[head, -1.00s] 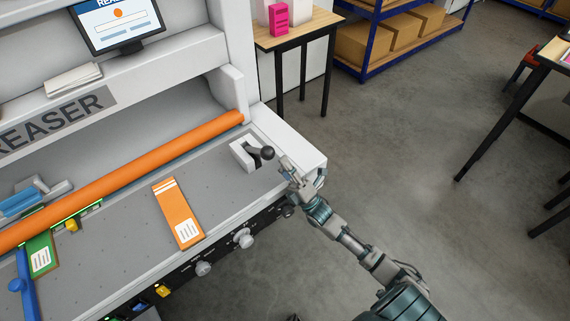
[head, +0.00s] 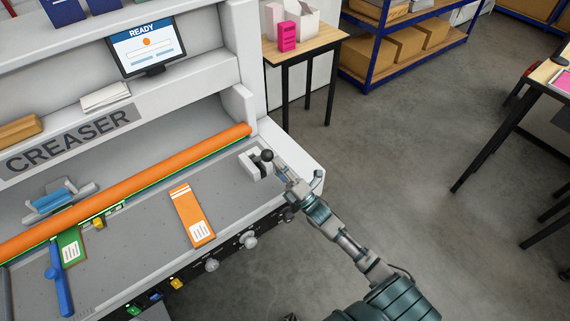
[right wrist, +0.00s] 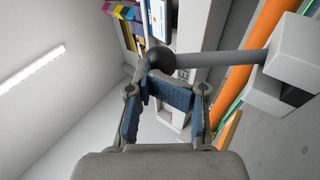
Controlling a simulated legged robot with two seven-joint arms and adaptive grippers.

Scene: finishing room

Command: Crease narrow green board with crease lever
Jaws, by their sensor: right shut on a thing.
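The narrow green board (head: 71,248) with a white label lies at the left of the creaser bed (head: 140,255), its far end under the orange roller (head: 130,188). A blue bar (head: 59,278) stands close along its left side. The crease lever (head: 267,156) has a dark round knob and rises from a white block at the bed's right end. My right gripper (head: 279,165) is shut on the lever at its knob. In the right wrist view the knob (right wrist: 158,60) and grey rod show at the fingertips (right wrist: 166,92). My left gripper is not in view.
An orange board (head: 191,215) lies loose on the bed. A small yellow block (head: 98,222) sits near the roller. The monitor (head: 148,46) reads READY. Knobs (head: 211,265) line the front panel. Open floor lies to the right.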

